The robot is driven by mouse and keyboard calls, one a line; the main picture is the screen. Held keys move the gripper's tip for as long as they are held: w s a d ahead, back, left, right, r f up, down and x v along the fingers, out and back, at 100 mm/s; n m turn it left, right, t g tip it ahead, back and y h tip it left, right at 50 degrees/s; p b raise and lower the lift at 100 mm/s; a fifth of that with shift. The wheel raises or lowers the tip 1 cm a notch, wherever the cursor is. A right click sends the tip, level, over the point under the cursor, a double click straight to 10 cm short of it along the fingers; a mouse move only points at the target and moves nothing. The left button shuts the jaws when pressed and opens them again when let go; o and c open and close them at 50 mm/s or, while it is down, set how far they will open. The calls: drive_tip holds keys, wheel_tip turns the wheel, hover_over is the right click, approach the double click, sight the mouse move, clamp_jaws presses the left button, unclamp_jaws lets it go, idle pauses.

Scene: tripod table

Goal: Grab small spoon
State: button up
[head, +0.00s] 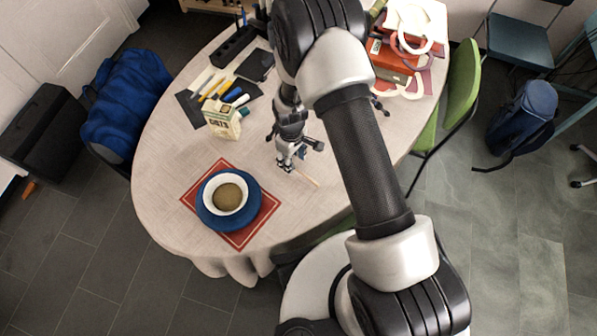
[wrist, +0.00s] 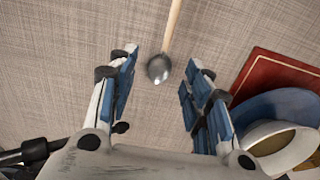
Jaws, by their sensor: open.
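The small spoon has a metal bowl (wrist: 159,69) and a light wooden handle, and lies on the tablecloth. In the wrist view its bowl is between and just beyond my open fingertips, with the handle running up out of the frame. In the head view, part of the spoon's handle (head: 307,179) shows beside my gripper; the rest is hidden. My gripper (head: 287,165) is over the table, pointing down, open and empty. Its blue-padded fingers show on both sides of the spoon in the wrist view (wrist: 163,75). I cannot tell the exact height above the cloth.
A white bowl with brown contents (head: 228,196) sits on a blue plate (head: 205,217) on a red mat (head: 265,212). A carton (head: 222,121) stands behind it, near several pens and dark items. Red boxes (head: 395,65) are at the far right. Cloth around the spoon is clear.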

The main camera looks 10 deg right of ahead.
wheel_tip(320, 180, down, 3)
drive_tip(key=shift+a+f+b, duration=0.15)
drive_tip(key=shift+f+b, duration=0.05)
drive_tip(key=shift+b, duration=0.15)
drive_tip(key=shift+r, duration=0.1)
drive_tip(key=c, duration=0.9)
